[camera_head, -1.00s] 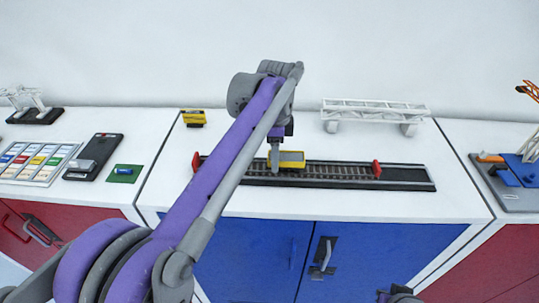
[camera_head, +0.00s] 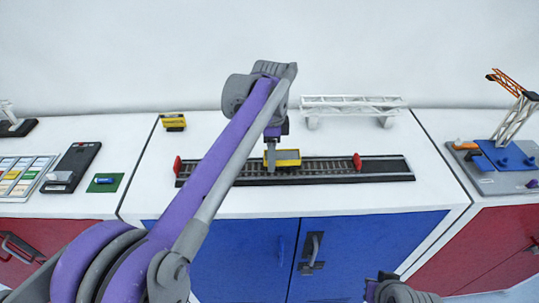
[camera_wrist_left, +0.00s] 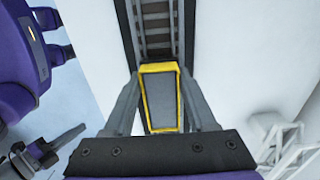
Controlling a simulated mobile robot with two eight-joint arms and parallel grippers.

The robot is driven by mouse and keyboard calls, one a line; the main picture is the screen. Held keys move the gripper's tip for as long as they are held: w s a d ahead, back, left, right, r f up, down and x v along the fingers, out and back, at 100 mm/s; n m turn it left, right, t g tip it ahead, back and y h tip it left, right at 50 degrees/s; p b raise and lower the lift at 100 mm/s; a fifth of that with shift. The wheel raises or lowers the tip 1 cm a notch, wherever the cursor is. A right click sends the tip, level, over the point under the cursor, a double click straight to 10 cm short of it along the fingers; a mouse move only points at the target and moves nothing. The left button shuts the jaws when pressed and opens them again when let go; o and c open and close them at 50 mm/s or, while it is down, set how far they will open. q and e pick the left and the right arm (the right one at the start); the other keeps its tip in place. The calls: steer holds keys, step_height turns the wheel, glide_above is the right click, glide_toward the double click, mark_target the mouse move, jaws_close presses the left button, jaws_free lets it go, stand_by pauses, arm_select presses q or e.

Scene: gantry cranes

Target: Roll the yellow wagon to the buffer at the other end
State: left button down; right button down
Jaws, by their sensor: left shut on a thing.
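The yellow wagon (camera_head: 289,157), with a grey top, stands on the dark track (camera_head: 325,170). My left gripper (camera_head: 270,160) is shut on it from above. In the left wrist view the wagon (camera_wrist_left: 161,97) sits between the two grey fingers. One red buffer (camera_head: 177,166) stands at the track's left end. The other red buffer (camera_head: 357,162) stands to the right of the wagon, with bare rails between them. Part of my right arm shows at the bottom edge; its jaws cannot be made out clearly.
A white gantry bridge (camera_head: 352,103) stands behind the track. A second small yellow wagon (camera_head: 173,121) stands at the back left. A tray of coloured cards (camera_head: 22,175) is far left, and an orange-tipped crane (camera_head: 515,110) is right.

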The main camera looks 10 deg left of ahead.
mark_target(324, 165)
arm_select(q)
steer(key=shift+f, duration=0.15)
